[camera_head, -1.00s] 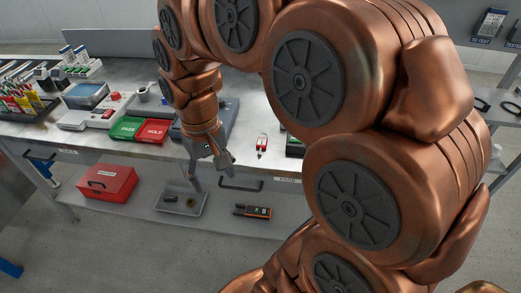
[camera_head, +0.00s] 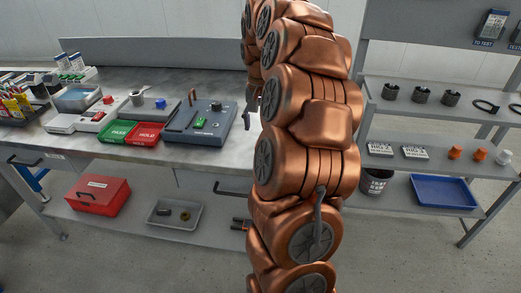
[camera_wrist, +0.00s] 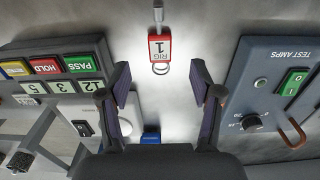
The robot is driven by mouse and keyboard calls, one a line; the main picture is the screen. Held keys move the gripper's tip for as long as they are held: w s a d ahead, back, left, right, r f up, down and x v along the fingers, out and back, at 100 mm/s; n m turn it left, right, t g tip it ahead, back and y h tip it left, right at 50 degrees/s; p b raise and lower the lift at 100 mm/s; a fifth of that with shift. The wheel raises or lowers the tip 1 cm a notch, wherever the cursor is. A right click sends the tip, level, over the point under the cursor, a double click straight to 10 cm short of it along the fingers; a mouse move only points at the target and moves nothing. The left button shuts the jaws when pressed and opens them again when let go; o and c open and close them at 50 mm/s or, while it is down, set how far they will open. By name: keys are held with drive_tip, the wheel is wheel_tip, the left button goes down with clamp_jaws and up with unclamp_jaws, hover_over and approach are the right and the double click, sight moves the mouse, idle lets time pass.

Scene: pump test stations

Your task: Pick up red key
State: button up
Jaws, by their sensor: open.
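The red key shows in the wrist view as a red-edged white tag (camera_wrist: 160,47) marked RIG 1, with a metal ring at its near end and a metal shank at its far end. It lies flat on the grey bench top. My gripper (camera_wrist: 159,74) is open and empty. Its two dark fingers are spread either side of the tag's line, with the tag just beyond the fingertips and roughly centred between them. In the head view my arm hides the key and most of my gripper.
In the wrist view, a TEST AMPS box (camera_wrist: 262,62) stands close on the right and a PASS/HOLD panel (camera_wrist: 50,60) on the left. Bench around the key is bare. In the head view, a shelf unit (camera_head: 440,107) stands right of my arm.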

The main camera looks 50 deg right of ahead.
drive_tip(key=shift+w+d+f, duration=0.1)
drive_tip(key=shift+f, duration=1.7)
drive_tip(key=shift+d+f, duration=0.1)
drive_tip(key=shift+f, duration=1.65)
drive_tip(key=c, duration=1.1)
